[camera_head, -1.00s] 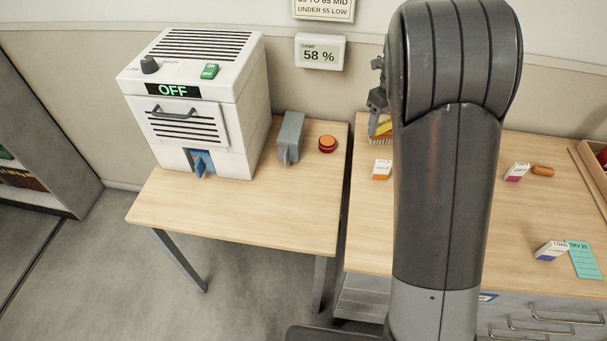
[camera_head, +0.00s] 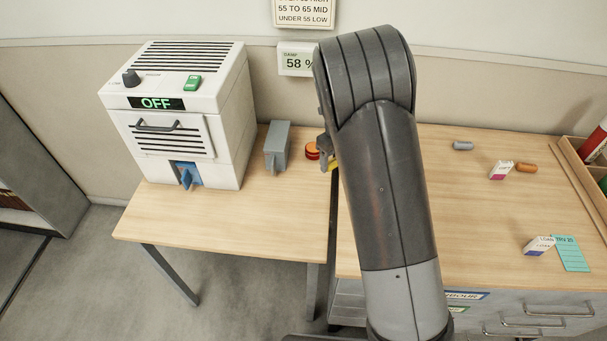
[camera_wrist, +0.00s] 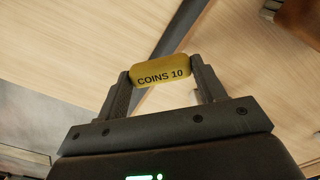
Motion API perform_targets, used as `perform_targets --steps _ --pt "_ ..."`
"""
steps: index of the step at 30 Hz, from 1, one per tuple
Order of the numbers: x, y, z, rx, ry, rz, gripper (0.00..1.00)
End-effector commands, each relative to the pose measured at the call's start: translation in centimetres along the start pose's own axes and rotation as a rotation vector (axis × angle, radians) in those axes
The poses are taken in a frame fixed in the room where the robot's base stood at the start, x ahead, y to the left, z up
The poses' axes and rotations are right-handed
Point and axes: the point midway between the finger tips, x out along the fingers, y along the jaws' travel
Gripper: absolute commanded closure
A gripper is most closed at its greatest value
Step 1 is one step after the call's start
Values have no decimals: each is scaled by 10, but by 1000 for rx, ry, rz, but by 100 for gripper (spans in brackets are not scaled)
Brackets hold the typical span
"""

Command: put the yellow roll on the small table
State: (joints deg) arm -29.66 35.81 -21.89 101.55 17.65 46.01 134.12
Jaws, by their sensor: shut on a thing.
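The yellow roll (camera_wrist: 160,72), marked "COINS 10", is held crosswise between the two fingers of my gripper (camera_wrist: 163,82) in the wrist view. In the head view only a yellow sliver of it (camera_head: 332,166) shows beside my arm, and my gripper (camera_head: 324,150) is mostly hidden behind the arm. The small table (camera_head: 215,222) is the wooden one at left. My gripper is near its right edge, close to the gap between the two tables. The wrist view shows this dark gap behind the roll, with wood on both sides.
A white machine reading OFF (camera_head: 180,115), a grey switch box (camera_head: 277,147) and a red button (camera_head: 312,150) stand on the small table. Its front is bare. The right-hand desk (camera_head: 480,215) holds a grey roll (camera_head: 463,146), an orange roll (camera_head: 526,168) and small boxes (camera_head: 500,170).

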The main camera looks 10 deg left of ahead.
Motion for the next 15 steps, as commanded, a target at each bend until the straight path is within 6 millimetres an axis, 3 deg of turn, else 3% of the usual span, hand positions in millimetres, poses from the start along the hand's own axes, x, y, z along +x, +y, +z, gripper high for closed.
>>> perform_targets --steps 7,15 --pt "33 29 46 -2 1 0 63" --pt "48 41 65 0 0 0 63"
